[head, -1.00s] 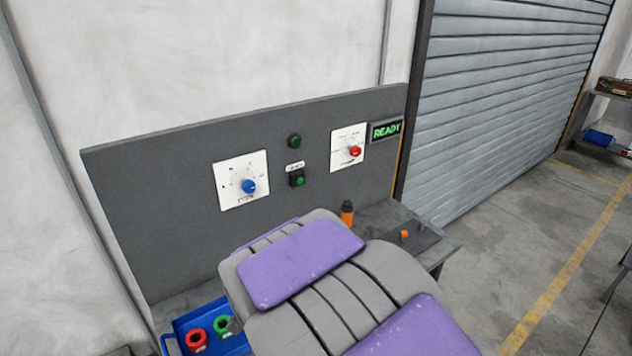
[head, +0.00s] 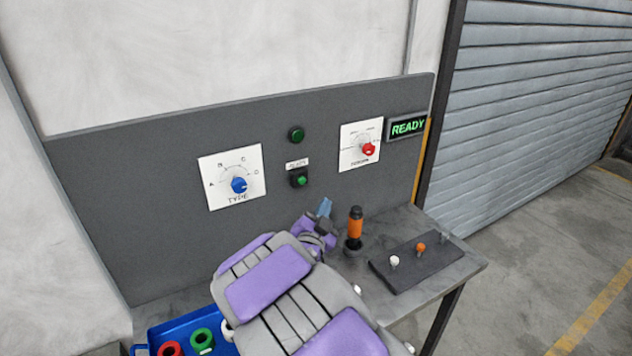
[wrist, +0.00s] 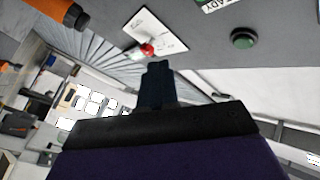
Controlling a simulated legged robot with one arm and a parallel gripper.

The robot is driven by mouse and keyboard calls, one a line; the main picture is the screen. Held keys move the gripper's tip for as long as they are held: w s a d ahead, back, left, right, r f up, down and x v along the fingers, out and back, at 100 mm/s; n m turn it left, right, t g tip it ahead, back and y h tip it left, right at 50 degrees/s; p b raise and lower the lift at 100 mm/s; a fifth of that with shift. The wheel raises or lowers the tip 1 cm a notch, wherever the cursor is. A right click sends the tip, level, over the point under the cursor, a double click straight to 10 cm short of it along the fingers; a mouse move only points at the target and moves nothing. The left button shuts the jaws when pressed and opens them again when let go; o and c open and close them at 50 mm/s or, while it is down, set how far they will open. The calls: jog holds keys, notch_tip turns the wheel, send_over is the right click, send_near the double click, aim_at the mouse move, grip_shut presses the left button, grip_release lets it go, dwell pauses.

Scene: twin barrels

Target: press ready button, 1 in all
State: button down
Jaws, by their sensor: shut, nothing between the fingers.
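The green ready button (head: 301,180) sits in a small black housing on the grey panel, under a white label. A round green lamp (head: 296,134) is above it. My gripper (head: 325,207) is below and slightly right of the button in the head view, apart from the panel. In the wrist view, its fingers (wrist: 157,70) are together and empty. A round green piece (wrist: 243,38), which looks like the lamp, shows there beside the edge of a white label. The button itself is not clearly seen in that view.
A blue type knob (head: 239,185) and a red knob (head: 369,150) flank the button. A lit READY sign (head: 408,127) is at right. An orange-black handle (head: 355,225), a dark peg plate (head: 430,260) and a blue tray (head: 180,322) are on the bench.

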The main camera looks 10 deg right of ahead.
jog(key=p, duration=0.5)
send_near(302, 180)
jog(key=w+d, duration=0.4)
jog(key=d, duration=0.1)
jog(key=shift+w+r, duration=0.2)
jog(key=shift+r, duration=0.1)
jog(key=shift+d, duration=0.2)
jog(key=shift+a, duration=0.3)
jog(key=shift+d, duration=0.15)
dwell(1.1)
jog(key=shift+w, duration=0.35)
